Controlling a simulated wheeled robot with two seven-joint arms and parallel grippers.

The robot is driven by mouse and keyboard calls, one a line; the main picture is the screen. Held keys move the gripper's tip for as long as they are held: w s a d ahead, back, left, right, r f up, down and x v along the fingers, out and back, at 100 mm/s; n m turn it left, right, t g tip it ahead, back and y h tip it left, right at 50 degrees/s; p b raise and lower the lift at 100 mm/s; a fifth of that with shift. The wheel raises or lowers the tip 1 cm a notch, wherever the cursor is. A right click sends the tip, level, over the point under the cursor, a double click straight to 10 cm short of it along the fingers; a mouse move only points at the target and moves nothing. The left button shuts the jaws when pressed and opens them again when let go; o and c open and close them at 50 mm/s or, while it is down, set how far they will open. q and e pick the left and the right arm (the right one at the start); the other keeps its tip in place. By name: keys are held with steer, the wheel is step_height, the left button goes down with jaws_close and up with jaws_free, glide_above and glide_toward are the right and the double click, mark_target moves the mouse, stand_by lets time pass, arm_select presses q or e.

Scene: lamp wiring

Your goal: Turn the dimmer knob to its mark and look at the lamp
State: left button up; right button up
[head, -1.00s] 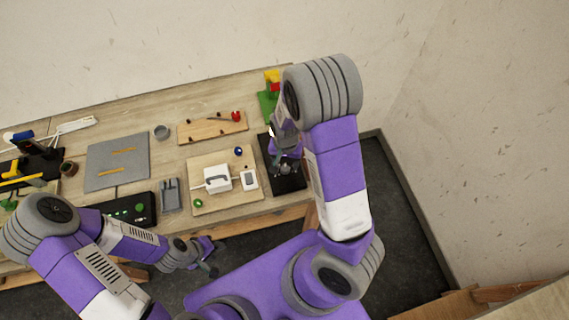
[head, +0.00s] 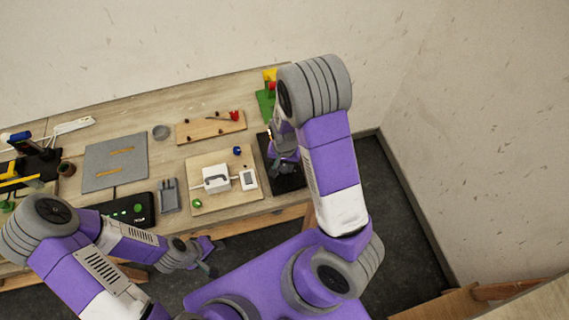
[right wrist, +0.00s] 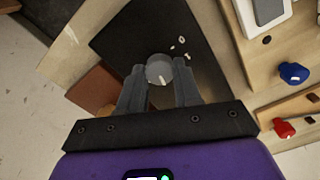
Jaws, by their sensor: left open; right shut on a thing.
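A round grey knob (right wrist: 159,70) with a pale pointer line stands on a black panel (right wrist: 125,35) in the right wrist view. My right gripper (right wrist: 160,82) is shut on the knob, a finger on each side. Several small white marks (right wrist: 180,46) lie on the panel beside it. In the head view the right gripper (head: 284,163) is over the black panel (head: 292,183) at the table's right end; my arm partly hides it, and the knob cannot be made out there. My left gripper (head: 211,257) is open and empty, off the table's front edge. I cannot pick out a lamp with certainty.
A wooden board (head: 226,206) with a white box (head: 215,179) and a blue part (head: 237,151) is left of the panel. Behind it is a board with a red part (head: 234,116). A grey mat (head: 115,163) and a black box (head: 138,211) are further left.

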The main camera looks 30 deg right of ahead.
steer(key=shift+n, duration=0.4)
steer(key=n+b, duration=0.1)
steer(key=n, duration=0.4)
steer(key=n+b, duration=0.1)
steer(key=n, duration=0.6)
steer(key=shift+n+b, duration=0.4)
steer(key=n, duration=0.4)
steer(key=shift+a, duration=0.1)
steer(key=n, duration=0.5)
steer(key=shift+n, duration=0.3)
steer(key=o, duration=1)
